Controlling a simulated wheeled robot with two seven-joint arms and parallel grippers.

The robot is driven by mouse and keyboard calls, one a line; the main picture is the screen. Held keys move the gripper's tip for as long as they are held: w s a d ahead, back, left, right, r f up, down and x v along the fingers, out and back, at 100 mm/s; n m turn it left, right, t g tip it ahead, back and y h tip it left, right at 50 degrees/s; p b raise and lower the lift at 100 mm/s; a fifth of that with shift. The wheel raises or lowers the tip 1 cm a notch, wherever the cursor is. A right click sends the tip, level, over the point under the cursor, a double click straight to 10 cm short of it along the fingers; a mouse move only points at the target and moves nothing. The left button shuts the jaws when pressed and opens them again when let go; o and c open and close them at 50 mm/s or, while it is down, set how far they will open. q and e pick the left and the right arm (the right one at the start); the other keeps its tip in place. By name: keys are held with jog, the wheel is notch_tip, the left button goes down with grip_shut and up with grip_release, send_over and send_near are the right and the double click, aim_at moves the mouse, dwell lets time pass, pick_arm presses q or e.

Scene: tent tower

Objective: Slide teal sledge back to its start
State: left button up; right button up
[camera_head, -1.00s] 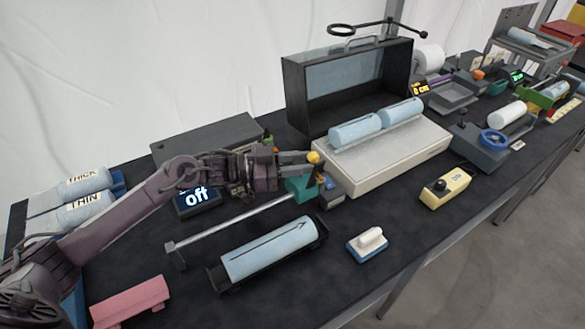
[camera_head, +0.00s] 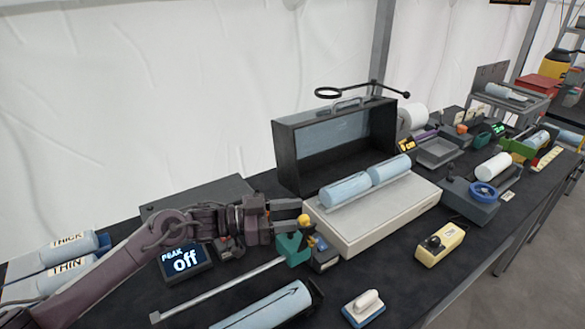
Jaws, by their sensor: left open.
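The teal sledge (camera_head: 291,250) sits at the right end of a grey rail (camera_head: 215,290) that runs down to the left. A small yellow knob (camera_head: 304,220) shows just above the sledge. My left gripper (camera_head: 295,216) comes in from the left, above the sledge, with its fingers pointing right. Its jaws are open and its tips are close to the knob. I cannot tell whether they touch it. My right gripper is not in view.
A dark blue block (camera_head: 324,260) stands just right of the sledge, beside a pale box (camera_head: 375,222) with blue cylinders. A blue cylinder in a dark cradle (camera_head: 265,308) lies in front.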

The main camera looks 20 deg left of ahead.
pick_arm(q)
notch_tip(320, 180, up, 17)
jog(key=b, duration=0.2)
